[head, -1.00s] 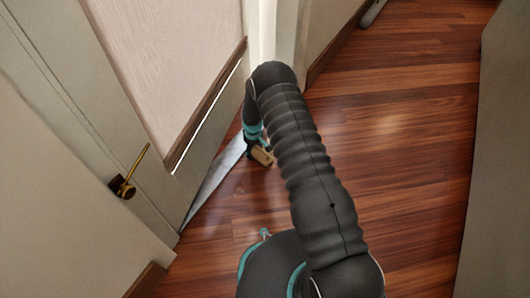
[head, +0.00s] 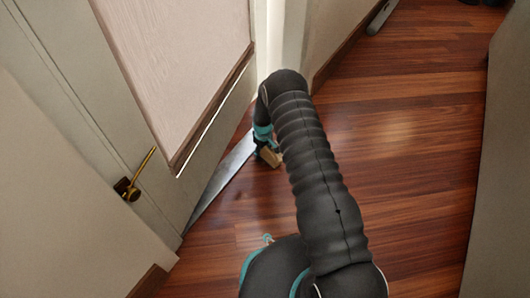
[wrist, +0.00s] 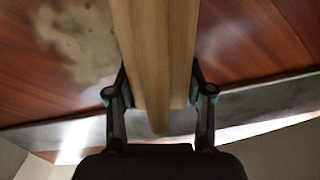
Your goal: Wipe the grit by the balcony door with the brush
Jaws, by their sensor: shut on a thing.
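My gripper (wrist: 160,92) is shut on the brush (wrist: 155,50), whose pale wooden body fills the middle of the wrist view between the two fingers. In the head view the brush (head: 271,156) is a small tan block low over the floor, beside the door sill. My arm hides part of it, and its bristles are not visible. The grit (wrist: 80,45) is a pale, dusty patch on the wood floor, left of the brush in the wrist view. The balcony door (head: 185,70) stands at left in the head view, with a brass handle (head: 130,187).
A grey metal sill (head: 222,180) runs along the door's foot; it also crosses the wrist view (wrist: 265,97). Red-brown wood floor (head: 400,140) lies open to the right. A pale panel (head: 500,190) bounds the right side. A grey object (head: 381,16) lies by the far wall.

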